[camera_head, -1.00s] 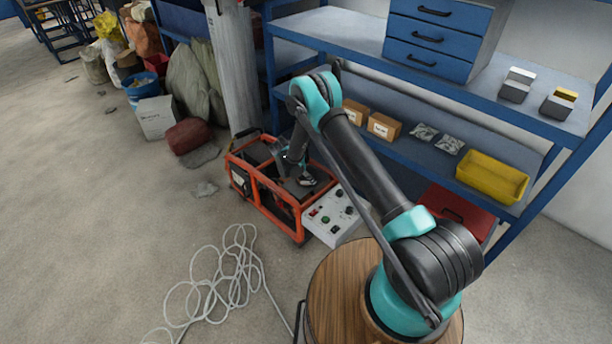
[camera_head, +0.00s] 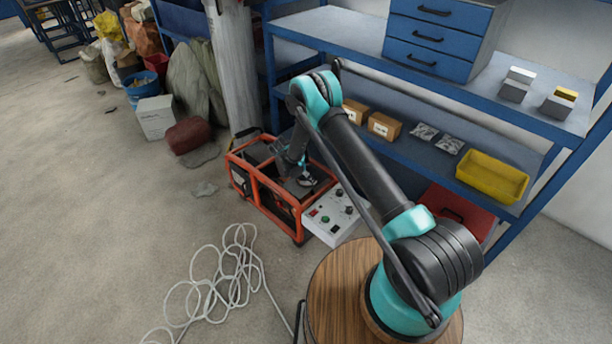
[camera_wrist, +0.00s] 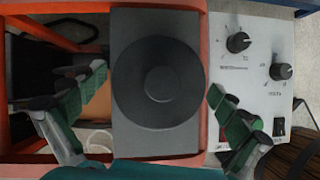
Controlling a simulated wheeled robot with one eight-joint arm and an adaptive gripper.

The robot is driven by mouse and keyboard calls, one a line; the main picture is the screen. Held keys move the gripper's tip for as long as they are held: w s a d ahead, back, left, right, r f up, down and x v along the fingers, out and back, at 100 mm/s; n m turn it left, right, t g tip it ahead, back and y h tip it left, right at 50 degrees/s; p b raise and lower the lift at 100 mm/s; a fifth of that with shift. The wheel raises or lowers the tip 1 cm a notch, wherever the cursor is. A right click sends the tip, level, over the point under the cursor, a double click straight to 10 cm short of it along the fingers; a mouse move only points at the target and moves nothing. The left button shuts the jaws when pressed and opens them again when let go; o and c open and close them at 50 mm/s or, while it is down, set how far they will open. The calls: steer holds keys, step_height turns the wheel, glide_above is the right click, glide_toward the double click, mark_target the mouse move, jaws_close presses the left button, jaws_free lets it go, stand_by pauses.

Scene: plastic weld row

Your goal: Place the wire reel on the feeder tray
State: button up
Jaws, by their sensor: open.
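A round black disc with a raised hub, which looks like the wire reel (camera_wrist: 158,84), lies flat on a dark grey rectangular plate in the wrist view. This plate looks like the feeder tray (camera_wrist: 127,143). My gripper (camera_wrist: 157,81) is open, with one green-padded finger left of the disc and the other to its right. Both fingers are apart from the disc. In the head view my gripper (camera_head: 304,180) is low over the orange-framed machine, and my arm partly hides the tray and reel.
The orange machine frame (camera_head: 264,208) surrounds the tray area. A white control box with knobs (camera_head: 334,216) adjoins it on the right. Blue shelving (camera_head: 410,150) stands behind. A loose pale cable (camera_head: 215,290) lies on the floor in front.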

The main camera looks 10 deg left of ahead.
steer(key=v, duration=1.2)
steer(key=s+d+r+m+y, duration=0.1)
steer(key=s+d+r+m, duration=0.25)
steer(key=d+r, duration=0.45)
steer(key=s+d+r+m+g+y, duration=0.1)
steer(key=s+d+r+m, duration=0.2)
steer(key=d+r+m, duration=0.3)
steer(key=s+d+r+m+y, duration=0.1)
steer(key=s+d+r+m, duration=0.3)
steer(key=d+r, duration=0.5)
steer(key=s+d+m, duration=0.3)
steer(key=s+m, duration=0.1)
steer(key=s, duration=0.4)
steer(key=s+d+r+m+y, duration=0.1)
steer(key=s+d+m, duration=0.3)
steer(key=s, duration=0.3)
steer(key=s+d+r+m+t, duration=0.1)
steer(key=s+d+m, duration=0.2)
steer(key=s, duration=0.5)
steer(key=shift+s+d+r+m+y, duration=0.2)
steer(key=shift+s+d+m+y, duration=0.15)
steer(key=shift+m, duration=0.5)
